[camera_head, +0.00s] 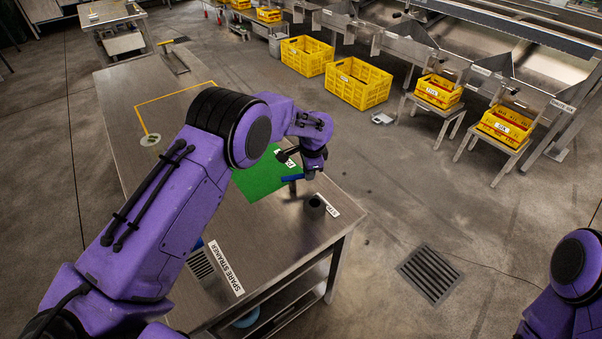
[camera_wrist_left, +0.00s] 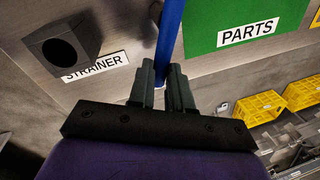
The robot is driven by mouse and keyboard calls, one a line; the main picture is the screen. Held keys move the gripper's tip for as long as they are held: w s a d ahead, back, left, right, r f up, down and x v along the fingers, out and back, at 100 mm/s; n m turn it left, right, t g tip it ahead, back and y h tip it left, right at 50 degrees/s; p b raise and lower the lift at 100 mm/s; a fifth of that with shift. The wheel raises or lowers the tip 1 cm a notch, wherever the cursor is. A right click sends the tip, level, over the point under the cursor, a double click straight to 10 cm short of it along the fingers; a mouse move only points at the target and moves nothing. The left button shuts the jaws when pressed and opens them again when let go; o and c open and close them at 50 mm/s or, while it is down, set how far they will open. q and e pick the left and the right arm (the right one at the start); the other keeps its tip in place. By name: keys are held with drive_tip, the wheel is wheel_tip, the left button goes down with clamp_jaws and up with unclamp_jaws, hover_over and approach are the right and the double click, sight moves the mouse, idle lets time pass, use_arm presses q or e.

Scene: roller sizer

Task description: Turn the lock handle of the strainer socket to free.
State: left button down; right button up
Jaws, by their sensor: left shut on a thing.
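A dark strainer socket (camera_head: 315,207) with a round opening stands near the table's right corner, beside a white label. It also shows in the left wrist view (camera_wrist_left: 88,40), where the label reads STRAINER. A blue bar-shaped handle (camera_head: 292,178) is just behind the socket, near the green mat. My left gripper (camera_head: 311,170) is at the handle's right end. In the left wrist view the blue handle (camera_wrist_left: 168,35) runs down to the fingers (camera_wrist_left: 162,88), which are shut on it. The exact contact is partly hidden. My right gripper is out of view.
A green mat (camera_head: 262,182) marked PARTS lies on the metal table (camera_head: 265,232). A SPARE STRAINER label (camera_head: 226,268) is at the front. Yellow crates (camera_head: 358,84) stand on the floor beyond, and a floor grate (camera_head: 430,273) lies to the right.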

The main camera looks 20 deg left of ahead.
use_arm(q)
drive_tip(key=shift+w+a+f+n+g+y+b, duration=0.15)
drive_tip(key=shift+w+a+n, duration=0.1)
drive_tip(key=shift+n, duration=0.5)
drive_tip(key=shift+w+a+n+g+y+b, duration=0.1)
drive_tip(key=shift+w+a+n, duration=0.1)
drive_tip(key=shift+n, duration=0.5)
drive_tip(key=shift+w+a+f+n+g+y+b, duration=0.15)
drive_tip(key=shift+a+n, duration=0.1)
drive_tip(key=shift+n, duration=0.5)
drive_tip(key=shift+r, duration=0.1)
drive_tip(key=c, duration=1.1)
unclamp_jaws()
drive_tip(key=shift+a, duration=0.1)
drive_tip(key=shift+o, duration=0.2)
drive_tip(key=shift+r, duration=0.1)
drive_tip(key=shift+r, duration=0.4)
drive_tip(key=b+v, duration=0.2)
drive_tip(key=v, duration=0.7)
drive_tip(key=shift+r, duration=0.4)
